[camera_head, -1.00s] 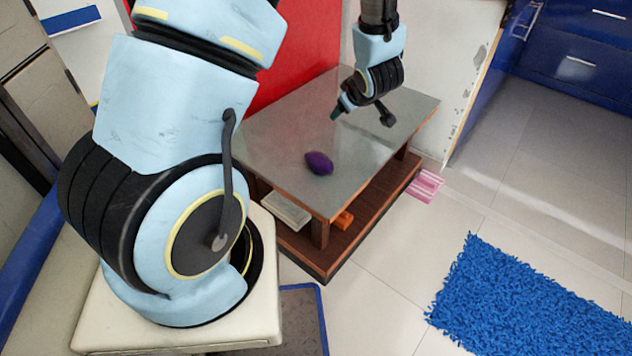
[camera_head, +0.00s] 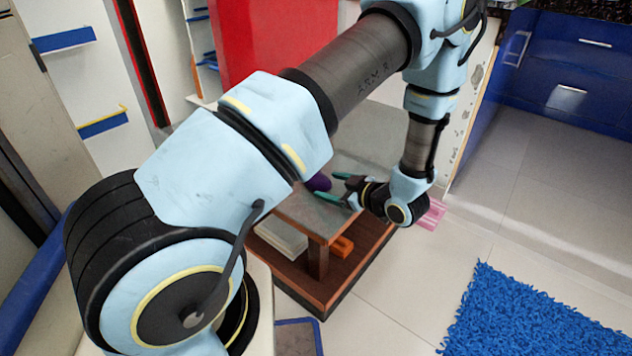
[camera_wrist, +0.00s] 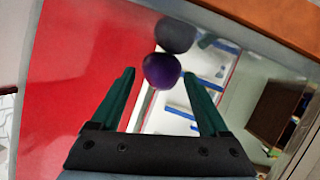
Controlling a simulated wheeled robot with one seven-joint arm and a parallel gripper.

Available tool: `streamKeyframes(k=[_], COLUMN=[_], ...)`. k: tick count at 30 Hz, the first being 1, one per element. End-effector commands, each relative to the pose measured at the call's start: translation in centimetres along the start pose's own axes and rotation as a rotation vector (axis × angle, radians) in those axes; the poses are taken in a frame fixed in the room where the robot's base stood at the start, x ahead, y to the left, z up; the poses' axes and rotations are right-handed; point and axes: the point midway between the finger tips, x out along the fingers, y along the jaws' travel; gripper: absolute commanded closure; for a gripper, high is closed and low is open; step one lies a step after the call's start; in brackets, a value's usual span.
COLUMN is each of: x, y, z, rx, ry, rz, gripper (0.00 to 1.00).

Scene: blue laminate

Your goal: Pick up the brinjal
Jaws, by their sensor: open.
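The purple brinjal (camera_head: 317,182) lies on the grey top of the low table (camera_head: 376,130). In the head view my arm hides part of the table, and only part of the brinjal shows. My gripper (camera_head: 328,187) is open, with its green fingers pointing left towards the brinjal from the right side. In the wrist view the brinjal (camera_wrist: 162,71) appears between and just past the two fingertips, with its dark reflection in the tabletop above it. The fingers hold nothing. Whether either finger touches the brinjal cannot be told.
The table's lower shelf (camera_head: 330,288) holds a pale flat object (camera_head: 280,237) and an orange block (camera_head: 342,247). A pink item (camera_head: 432,214) is on the floor to the right. A blue shaggy rug (camera_head: 535,315) lies on the open tiled floor. A red panel (camera_head: 265,40) stands behind.

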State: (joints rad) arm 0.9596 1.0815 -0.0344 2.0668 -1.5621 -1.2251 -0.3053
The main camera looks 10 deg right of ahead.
Motion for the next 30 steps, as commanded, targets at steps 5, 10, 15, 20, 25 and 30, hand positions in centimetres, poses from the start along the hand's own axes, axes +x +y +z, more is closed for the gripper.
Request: streamKeyframes(k=[5, 10, 15, 20, 25, 30], x=[2.7, 4.5, 4.8, 4.8, 4.8, 4.7], y=[-0.2, -0.2, -0.1, -0.1, -0.1, -0.1], z=[-0.6, -0.6, -0.7, -0.7, -0.7, -0.7], rx=[-0.001, -0.001, 0.000, 0.000, 0.000, 0.000], ry=[0.002, 0.000, -0.001, -0.001, -0.001, -0.001], rz=[-0.003, -0.002, 0.001, 0.001, 0.001, 0.001], gripper=[0.22, 0.22, 0.22, 0.27, 0.46, 0.66])
